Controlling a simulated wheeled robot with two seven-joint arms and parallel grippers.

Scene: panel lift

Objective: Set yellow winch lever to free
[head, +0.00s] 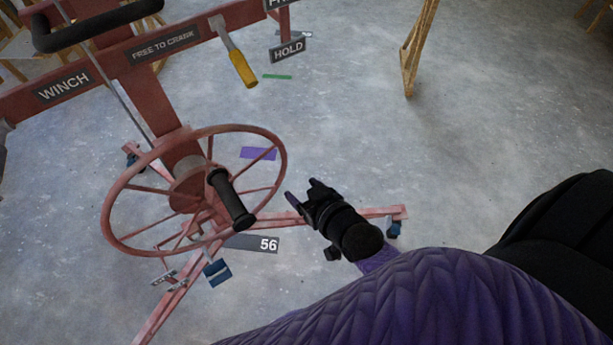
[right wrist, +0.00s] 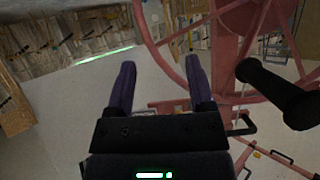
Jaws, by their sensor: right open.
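The winch lever (head: 240,66) has a yellow grip on a grey metal shank. It hangs from the red upper beam and slants down and to the right, left of the HOLD plate (head: 288,50). A cut-off plate, probably FREE (head: 279,3), sits above HOLD at the top edge. My right gripper (head: 304,190) is open and empty, below the lever and apart from it, right of the handwheel. In the right wrist view its two purple fingers (right wrist: 161,78) stand apart with nothing between them. I cannot make out the lever there. My left gripper is not in view.
The red handwheel (head: 109,205) with a black crank handle (head: 231,200) stands left of my right gripper. A red foot bar with a caster (head: 394,229) runs below it. A wooden stand (head: 415,50) is at the upper right. Grey floor between is open.

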